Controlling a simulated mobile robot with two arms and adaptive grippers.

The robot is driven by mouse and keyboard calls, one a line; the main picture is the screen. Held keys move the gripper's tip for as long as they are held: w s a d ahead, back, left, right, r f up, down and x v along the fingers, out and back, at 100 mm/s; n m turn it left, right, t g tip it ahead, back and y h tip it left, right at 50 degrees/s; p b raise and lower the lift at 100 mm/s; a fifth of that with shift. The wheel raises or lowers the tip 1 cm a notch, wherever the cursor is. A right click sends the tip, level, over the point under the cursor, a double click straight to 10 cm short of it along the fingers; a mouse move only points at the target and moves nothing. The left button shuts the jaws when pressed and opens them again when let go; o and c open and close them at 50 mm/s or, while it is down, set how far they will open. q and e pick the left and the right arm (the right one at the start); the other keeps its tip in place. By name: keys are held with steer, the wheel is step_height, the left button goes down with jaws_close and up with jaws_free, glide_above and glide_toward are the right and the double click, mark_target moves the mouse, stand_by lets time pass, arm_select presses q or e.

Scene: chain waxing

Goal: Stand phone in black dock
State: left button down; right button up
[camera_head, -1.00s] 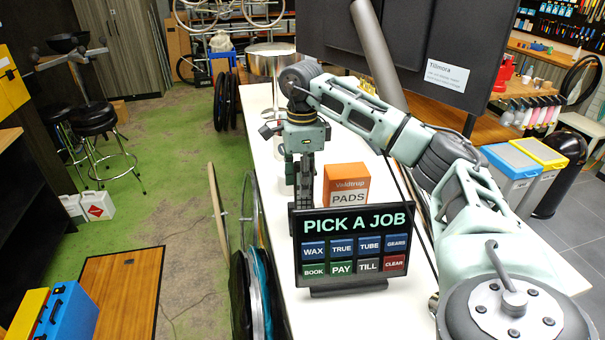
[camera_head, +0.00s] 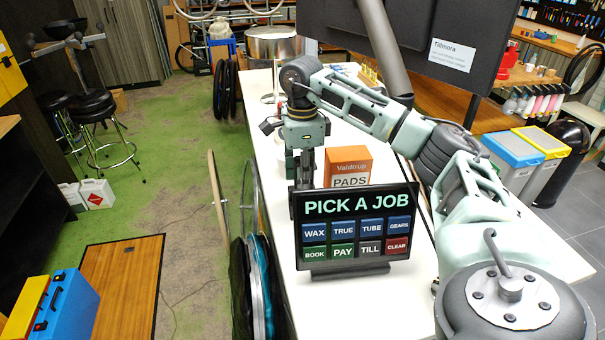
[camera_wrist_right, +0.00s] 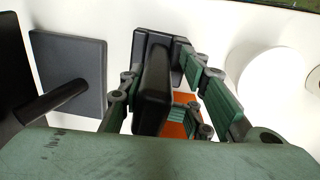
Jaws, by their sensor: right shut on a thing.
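My right gripper (camera_wrist_right: 165,100) is shut on a black phone (camera_wrist_right: 153,92), seen nearly edge-on between its green fingers in the wrist view. A black block-like piece, which looks like the dock (camera_wrist_right: 178,56), is just beyond the phone on the white counter. The two overlap in this view, and I cannot tell whether the phone touches or sits in the dock. In the head view my right gripper (camera_head: 305,168) points down over the counter behind the job screen (camera_head: 356,228), which hides its tips, the phone and the dock. My left gripper is not in view.
The job screen stands close by; its grey foot (camera_wrist_right: 75,70) shows left of the gripper in the wrist view. An orange pads box (camera_head: 347,166) stands beside the gripper. A white round thing (camera_wrist_right: 272,80) lies to the right. The white counter (camera_head: 265,150) has some bare room.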

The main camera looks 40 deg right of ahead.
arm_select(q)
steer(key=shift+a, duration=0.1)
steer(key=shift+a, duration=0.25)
arm_select(e)
steer(key=o, duration=1.5)
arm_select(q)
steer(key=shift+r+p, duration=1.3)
arm_select(e)
steer(key=shift+w+r, duration=0.1)
steer(key=shift+r, duration=4.45)
